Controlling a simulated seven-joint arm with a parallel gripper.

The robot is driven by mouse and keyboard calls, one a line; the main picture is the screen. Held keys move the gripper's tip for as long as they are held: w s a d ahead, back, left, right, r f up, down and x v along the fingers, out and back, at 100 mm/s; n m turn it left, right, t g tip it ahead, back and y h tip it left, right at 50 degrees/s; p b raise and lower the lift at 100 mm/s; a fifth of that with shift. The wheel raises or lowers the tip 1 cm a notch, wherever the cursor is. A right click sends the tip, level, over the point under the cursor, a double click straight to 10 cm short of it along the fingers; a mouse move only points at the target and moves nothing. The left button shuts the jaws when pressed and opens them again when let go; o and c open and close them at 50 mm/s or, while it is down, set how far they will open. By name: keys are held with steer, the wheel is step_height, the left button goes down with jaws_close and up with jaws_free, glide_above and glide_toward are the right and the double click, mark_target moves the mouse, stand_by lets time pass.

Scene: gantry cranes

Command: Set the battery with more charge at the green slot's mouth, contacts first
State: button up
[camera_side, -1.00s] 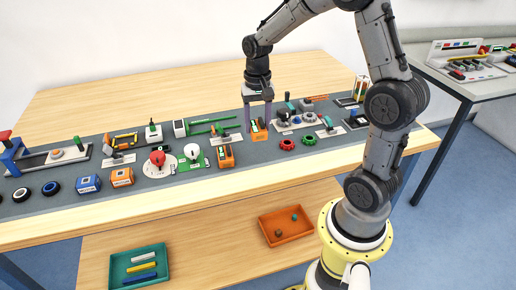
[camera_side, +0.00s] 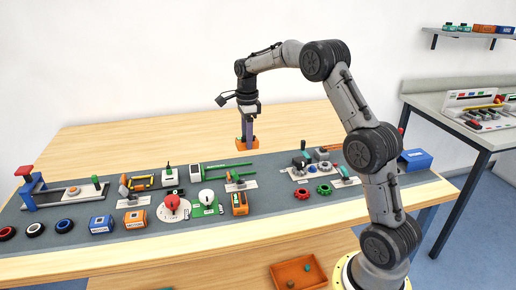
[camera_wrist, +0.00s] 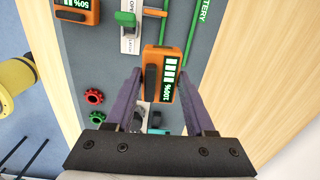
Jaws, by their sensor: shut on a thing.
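My gripper (camera_side: 247,136) is shut on an orange battery (camera_side: 247,144), held up toward the back of the mat. In the wrist view the battery (camera_wrist: 161,78) sits between my two purple fingers (camera_wrist: 160,72), and its screen reads 100%. Its contacts cannot be made out. The other orange battery (camera_side: 239,203) lies near the mat's front; its screen reads 50% in the wrist view (camera_wrist: 77,10). The green slot shows as thin green rails (camera_side: 232,165) in the side view. A green rail (camera_wrist: 197,36) beside the lettering BATTERY shows in the wrist view, apart from the held battery.
A lever plate (camera_side: 236,182) stands by the rails. Red and green rings (camera_side: 302,193) lie to the right. Bare wood (camera_side: 150,140) lies behind the mat.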

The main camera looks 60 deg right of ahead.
steer(key=shift+m, duration=0.3)
steer(key=shift+w+d+f, duration=0.4)
steer(key=shift+f, duration=1.2)
steer(key=shift+w+d+f, duration=0.35)
steer(key=shift+f, duration=1.2)
steer(key=shift+w+d+f, duration=0.4)
steer(key=shift+f, duration=1.2)
steer(key=shift+f, duration=0.75)
steer(key=o, duration=1.3)
steer(key=shift+o, duration=0.2)
step_height(320, 180, up, 7)
steer(key=shift+a, duration=0.1)
